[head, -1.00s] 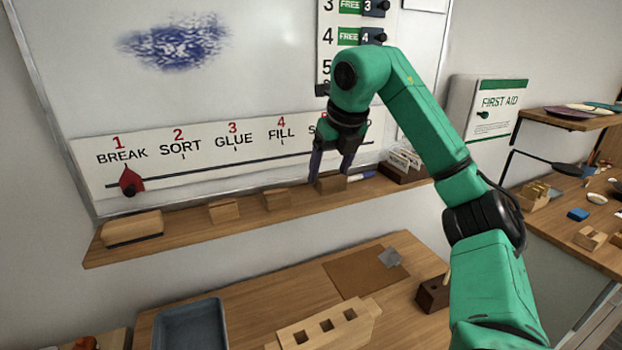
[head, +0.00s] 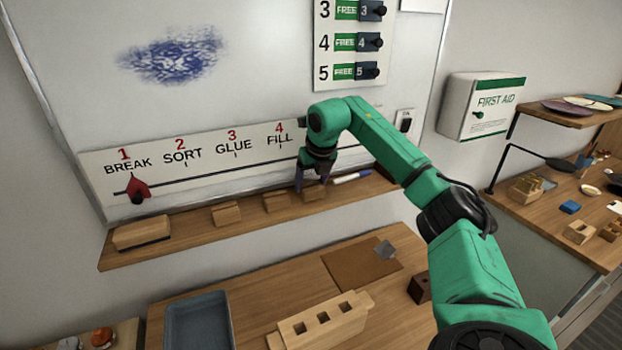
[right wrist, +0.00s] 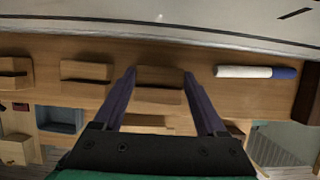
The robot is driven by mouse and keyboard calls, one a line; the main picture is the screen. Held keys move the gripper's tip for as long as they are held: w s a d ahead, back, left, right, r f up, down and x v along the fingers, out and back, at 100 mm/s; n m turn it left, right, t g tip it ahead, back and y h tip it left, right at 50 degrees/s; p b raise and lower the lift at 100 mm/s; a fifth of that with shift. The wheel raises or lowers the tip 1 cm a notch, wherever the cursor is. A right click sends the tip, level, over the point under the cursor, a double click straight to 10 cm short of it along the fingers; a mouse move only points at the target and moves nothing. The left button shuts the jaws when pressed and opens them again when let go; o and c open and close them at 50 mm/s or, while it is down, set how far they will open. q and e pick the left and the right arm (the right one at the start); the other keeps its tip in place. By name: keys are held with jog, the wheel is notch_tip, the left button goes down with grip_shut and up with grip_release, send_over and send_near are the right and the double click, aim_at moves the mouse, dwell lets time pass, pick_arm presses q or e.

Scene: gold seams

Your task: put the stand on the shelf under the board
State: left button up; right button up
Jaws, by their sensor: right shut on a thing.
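The stand (head: 315,194) is a small wooden block at the shelf (head: 190,228) under the whiteboard (head: 262,85). My right gripper (head: 312,184) comes down from above and is shut on it. In the right wrist view the stand (right wrist: 160,77) shows between the two dark fingers (right wrist: 159,74). It is at shelf level; I cannot tell whether it rests fully on the wood. Two similar wooden stands, one (head: 275,202) close to its left and another (head: 226,213) farther left, sit on the shelf. My left gripper is not in view.
A wooden eraser-like block (head: 141,234) lies at the shelf's left end. A white and blue marker (head: 352,177) lies right of the held stand. Below are a workbench with a grey tray (head: 197,322), a slotted wooden block (head: 322,322) and a brown mat (head: 352,266).

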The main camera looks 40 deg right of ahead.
jog(key=shift+a+f, duration=0.1)
jog(key=shift+f, duration=0.1)
jog(key=o, duration=1.3)
jog(key=shift+r, duration=0.35)
jog(key=shift+s+r, duration=0.15)
jog(key=shift+r, duration=0.2)
jog(key=b+v, duration=0.1)
jog(key=v, duration=1)
